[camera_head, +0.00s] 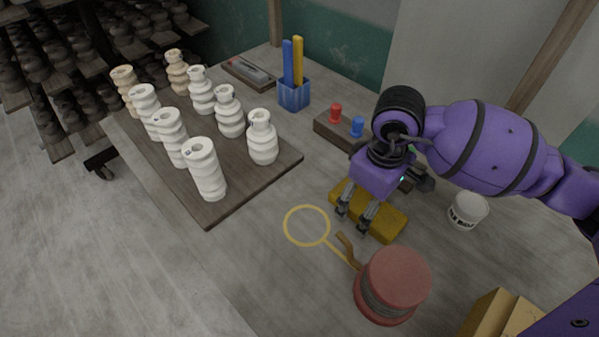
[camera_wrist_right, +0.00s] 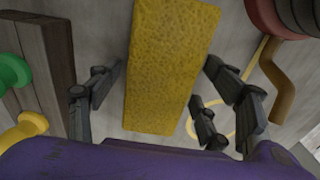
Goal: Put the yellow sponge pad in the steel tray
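The yellow sponge pad (camera_head: 388,221) lies flat on the grey table beneath my right gripper (camera_head: 382,202). In the right wrist view the sponge pad (camera_wrist_right: 172,62) runs lengthwise between my spread fingers, with one finger on its left and two on its right. Gaps show between the fingers and the sponge's sides, so the gripper is open and holds nothing. The gripper hides part of the sponge in the head view. I cannot make out a steel tray for certain. My left gripper is not in view.
A red-lidded drum (camera_head: 395,275) and a yellow hoop (camera_head: 307,225) with a handle lie nearby. A white tub (camera_head: 467,211) stands right of the sponge. A wooden block (camera_head: 332,133) carries red and blue pieces. A board (camera_head: 235,192) holds several pale turned pieces at left.

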